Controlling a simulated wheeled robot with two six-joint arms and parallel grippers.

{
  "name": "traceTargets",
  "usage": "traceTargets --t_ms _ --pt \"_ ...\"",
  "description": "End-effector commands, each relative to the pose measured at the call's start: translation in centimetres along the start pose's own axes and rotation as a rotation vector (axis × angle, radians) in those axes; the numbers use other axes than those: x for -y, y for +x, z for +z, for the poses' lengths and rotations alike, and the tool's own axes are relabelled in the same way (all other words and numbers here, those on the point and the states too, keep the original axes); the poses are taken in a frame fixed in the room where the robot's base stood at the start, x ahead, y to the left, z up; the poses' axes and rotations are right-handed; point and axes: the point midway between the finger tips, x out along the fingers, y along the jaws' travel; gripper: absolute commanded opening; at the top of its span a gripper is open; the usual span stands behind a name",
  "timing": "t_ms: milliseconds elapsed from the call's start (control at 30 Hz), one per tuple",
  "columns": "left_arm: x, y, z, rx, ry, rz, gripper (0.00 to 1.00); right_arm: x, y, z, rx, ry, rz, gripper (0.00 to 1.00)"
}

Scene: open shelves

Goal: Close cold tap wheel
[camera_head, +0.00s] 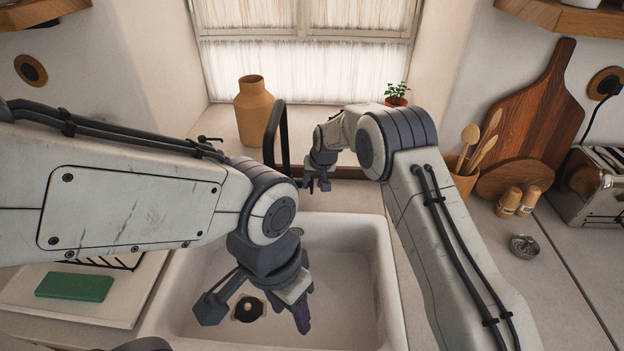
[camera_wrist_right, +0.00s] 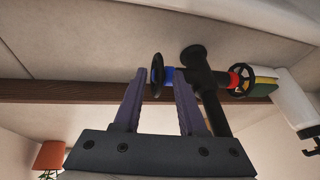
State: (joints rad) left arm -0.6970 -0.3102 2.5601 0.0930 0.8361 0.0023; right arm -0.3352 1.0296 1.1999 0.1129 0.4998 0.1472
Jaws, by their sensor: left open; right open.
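The cold tap wheel (camera_wrist_right: 157,76) is a dark wheel with a blue collar on the black tap (camera_wrist_right: 207,85) in the right wrist view. A second wheel (camera_wrist_right: 241,79) with a red collar is on the tap's other side. My right gripper (camera_wrist_right: 160,73) is open, and the cold wheel appears between its fingertips; contact cannot be told. In the head view, the right gripper (camera_head: 318,187) is beside the tap's black spout (camera_head: 283,135), and I cannot make out the wheels. My left gripper (camera_head: 257,318) is open and empty over the sink.
The white sink (camera_head: 350,285) lies below both arms. A tan vase (camera_head: 254,110) and a potted plant (camera_head: 397,94) stand at the window. A utensil pot (camera_head: 462,182), shakers (camera_head: 508,201) and a toaster (camera_head: 598,185) are on the right. A green sponge (camera_head: 74,286) lies left.

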Motion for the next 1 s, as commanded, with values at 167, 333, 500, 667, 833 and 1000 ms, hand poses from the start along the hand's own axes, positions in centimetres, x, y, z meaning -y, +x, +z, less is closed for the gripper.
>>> traceTargets --t_ms 167,333,500,667,833,1000 --pt "-0.03 -0.34 -0.02 0.0 0.0 0.0 0.5 0.07 0.92 0.03 0.0 -0.001 0.0 0.41" --pt "-0.02 -0.3 -0.02 0.0 0.0 0.0 0.5 0.1 1.04 0.04 0.0 -0.001 -0.001 0.41" --pt "-0.02 -0.3 -0.02 0.0 0.0 0.0 0.5 0.12 1.01 0.04 0.0 -0.001 -0.001 0.06" --pt "-0.02 -0.3 -0.02 0.0 0.0 0.0 0.5 0.14 1.0 0.05 0.0 -0.001 -0.001 0.0" --pt "-0.03 -0.36 -0.02 0.0 0.0 0.0 0.5 0.14 1.03 -0.17 0.02 0.004 -0.002 0.0" --pt "-0.03 -0.46 -0.03 0.0 0.0 0.0 0.5 0.16 1.06 -0.58 0.094 0.019 -0.007 0.0"
